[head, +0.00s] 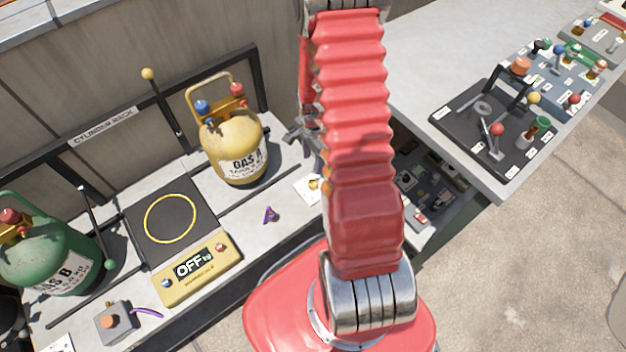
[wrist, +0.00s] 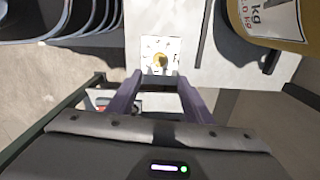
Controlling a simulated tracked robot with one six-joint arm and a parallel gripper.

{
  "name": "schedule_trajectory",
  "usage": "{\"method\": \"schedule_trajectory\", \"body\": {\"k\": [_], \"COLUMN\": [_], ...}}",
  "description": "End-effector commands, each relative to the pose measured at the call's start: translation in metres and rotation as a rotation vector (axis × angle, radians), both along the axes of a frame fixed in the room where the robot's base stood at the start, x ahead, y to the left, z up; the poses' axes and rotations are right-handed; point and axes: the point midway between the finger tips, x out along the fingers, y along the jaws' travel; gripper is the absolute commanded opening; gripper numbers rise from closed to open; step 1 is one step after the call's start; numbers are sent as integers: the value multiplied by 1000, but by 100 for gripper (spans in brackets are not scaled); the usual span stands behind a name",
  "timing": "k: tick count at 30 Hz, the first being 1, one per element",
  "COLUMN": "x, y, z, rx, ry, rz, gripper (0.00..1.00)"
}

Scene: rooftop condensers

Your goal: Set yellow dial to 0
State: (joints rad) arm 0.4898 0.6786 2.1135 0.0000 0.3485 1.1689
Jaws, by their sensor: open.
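The yellow dial (wrist: 161,61) sits on a white plate (wrist: 150,46) with small markings, in the upper middle of the wrist view. Its setting is too small to read. In the head view the dial (head: 314,184) shows on the bench just left of my red arm, its plate partly hidden by the arm. My gripper (wrist: 158,80) is open, with its two purple-grey fingers on either side below the dial and nothing between them. The fingers look apart from the dial. In the head view my gripper is mostly hidden behind my arm.
A yellow gas cylinder (head: 234,150) stands left of the dial. Further left are a scale (head: 196,268) reading OFF and a green cylinder (head: 50,258). A small purple piece (head: 270,215) lies on the bench. A black tool tray (head: 460,128) is at the right.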

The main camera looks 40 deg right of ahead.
Motion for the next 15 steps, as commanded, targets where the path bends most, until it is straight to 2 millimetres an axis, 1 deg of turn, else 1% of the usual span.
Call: {"method": "schedule_trajectory", "body": {"k": [15], "x": [-1], "y": [0], "z": [-55], "rx": [1], "ry": [3], "rz": [1], "gripper": [46]}}
